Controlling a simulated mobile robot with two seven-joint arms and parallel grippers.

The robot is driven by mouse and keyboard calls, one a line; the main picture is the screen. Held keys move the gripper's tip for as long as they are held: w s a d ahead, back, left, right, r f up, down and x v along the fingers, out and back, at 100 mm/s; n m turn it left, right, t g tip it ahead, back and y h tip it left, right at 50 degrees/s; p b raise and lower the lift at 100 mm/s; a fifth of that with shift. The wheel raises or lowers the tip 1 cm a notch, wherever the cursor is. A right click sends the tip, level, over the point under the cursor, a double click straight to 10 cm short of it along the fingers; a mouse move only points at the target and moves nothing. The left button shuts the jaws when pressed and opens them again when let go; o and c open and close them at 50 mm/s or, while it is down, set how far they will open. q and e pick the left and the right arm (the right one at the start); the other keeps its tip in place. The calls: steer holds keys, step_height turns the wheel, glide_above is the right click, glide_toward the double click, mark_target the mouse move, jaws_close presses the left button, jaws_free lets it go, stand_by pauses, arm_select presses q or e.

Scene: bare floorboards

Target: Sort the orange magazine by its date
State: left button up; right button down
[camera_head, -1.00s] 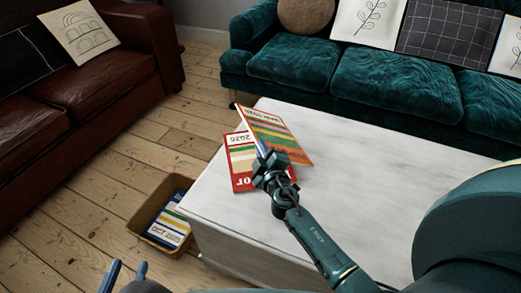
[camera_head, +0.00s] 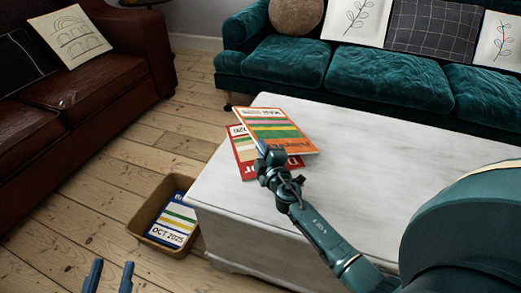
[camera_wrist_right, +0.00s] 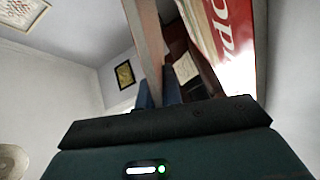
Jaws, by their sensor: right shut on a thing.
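The orange magazine (camera_head: 290,143) has a striped cover with its print upside down to me; its date is too small to read surely. My right gripper (camera_head: 262,150) is shut on its near left edge and holds it tilted above the table (camera_head: 340,185). A red magazine (camera_head: 243,153) lies on the table, partly hidden beneath it; "202" shows on its edge. In the right wrist view the blue fingers (camera_wrist_right: 158,92) show, with a red cover beside them. My left gripper (camera_head: 109,277) is open and empty at the bottom left.
A brown box (camera_head: 147,231) stands on the floor left of the table, with a blue striped magazine (camera_head: 176,220) marked "OCT 2025" in it. A brown sofa (camera_head: 75,100) is at left, a teal sofa (camera_head: 370,85) behind. The table's right part is clear.

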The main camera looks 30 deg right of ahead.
steer(key=shift+r, duration=0.1)
steer(key=c, duration=1.5)
jaws_free()
